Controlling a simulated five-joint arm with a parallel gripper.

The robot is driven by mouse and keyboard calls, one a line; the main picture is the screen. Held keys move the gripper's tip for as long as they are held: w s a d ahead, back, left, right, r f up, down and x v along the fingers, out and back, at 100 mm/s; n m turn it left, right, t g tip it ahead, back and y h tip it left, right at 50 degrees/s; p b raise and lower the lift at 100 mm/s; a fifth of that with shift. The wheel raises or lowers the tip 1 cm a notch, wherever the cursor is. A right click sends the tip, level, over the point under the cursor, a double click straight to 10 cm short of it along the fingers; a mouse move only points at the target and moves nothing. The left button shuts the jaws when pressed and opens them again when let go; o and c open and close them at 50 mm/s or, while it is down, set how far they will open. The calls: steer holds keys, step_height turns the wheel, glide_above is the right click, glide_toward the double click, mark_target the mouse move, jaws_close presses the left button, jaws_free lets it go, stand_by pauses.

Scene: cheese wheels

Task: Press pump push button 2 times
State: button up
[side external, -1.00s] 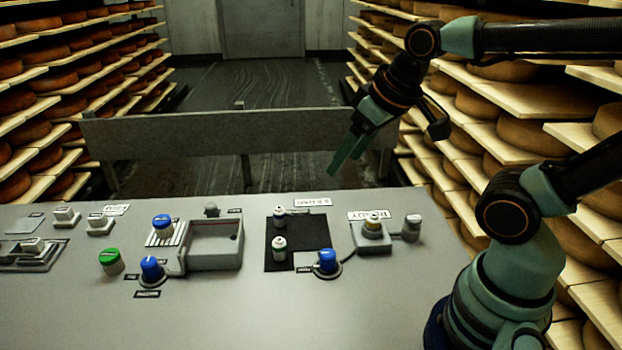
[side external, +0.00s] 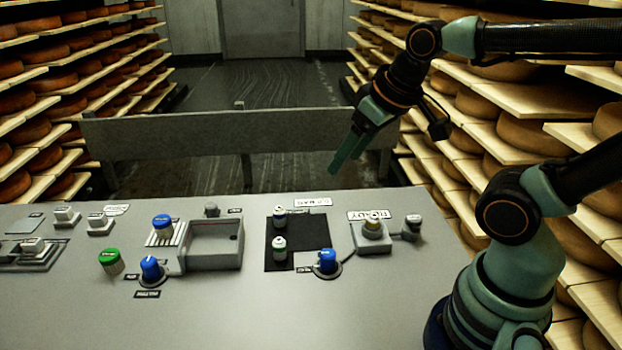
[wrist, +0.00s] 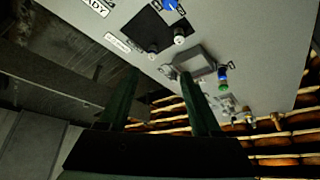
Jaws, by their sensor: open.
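A grey control panel (side external: 210,310) carries several knobs and buttons. Their small labels are mostly unreadable, so I cannot tell which one is the pump push button. A green button (side external: 111,261) sits at the left, with a blue knob (side external: 151,268) to its right. Another blue knob (side external: 327,260) is beside that plate. A button on a grey box (side external: 374,230) is by the READY label. My gripper (side external: 341,168) is open and empty, above the panel's back edge; it also shows in the wrist view (wrist: 160,80).
A recessed grey tray (side external: 215,246) is set in the panel's middle, with a blue-topped knob (side external: 162,222) to its left. A grey barrier (side external: 200,135) stands behind the panel. Shelves of cheese wheels (side external: 35,130) line both sides. The panel's front area is bare.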

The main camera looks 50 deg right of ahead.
jaws_close()
stand_by(1.5)
